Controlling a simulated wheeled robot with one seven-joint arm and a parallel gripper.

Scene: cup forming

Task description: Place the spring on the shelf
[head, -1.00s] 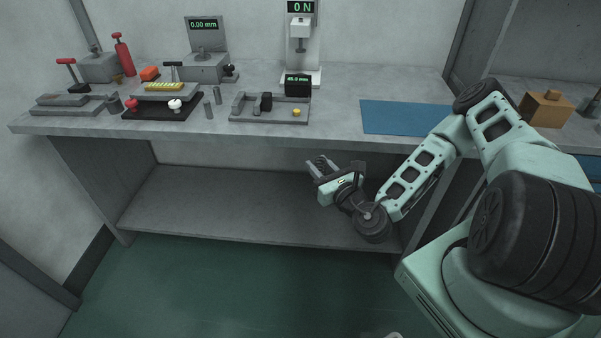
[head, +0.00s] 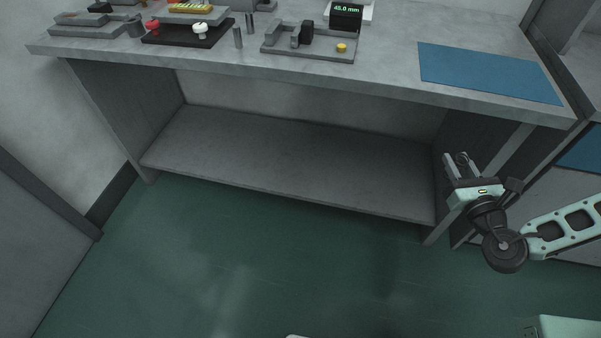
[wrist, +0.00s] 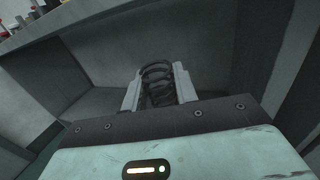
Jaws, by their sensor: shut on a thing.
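The spring (wrist: 157,84) is a dark metal coil between the two fingers of my gripper (wrist: 158,90) in the wrist view. The fingers are shut on its sides. In the head view my gripper (head: 464,166) is at the right end of the bench, in front of the right side panel, with the spring (head: 463,158) small between its fingers. The shelf (head: 290,160) is the grey board low under the bench top. It is bare, and my gripper is at its right end. I cannot tell whether the gripper is over the shelf's edge.
The bench top (head: 390,68) overhangs the shelf and carries fixtures, a black display (head: 346,14) and a blue mat (head: 488,72). The right side panel (head: 475,135) stands close to my gripper. The green floor (head: 250,260) in front is clear.

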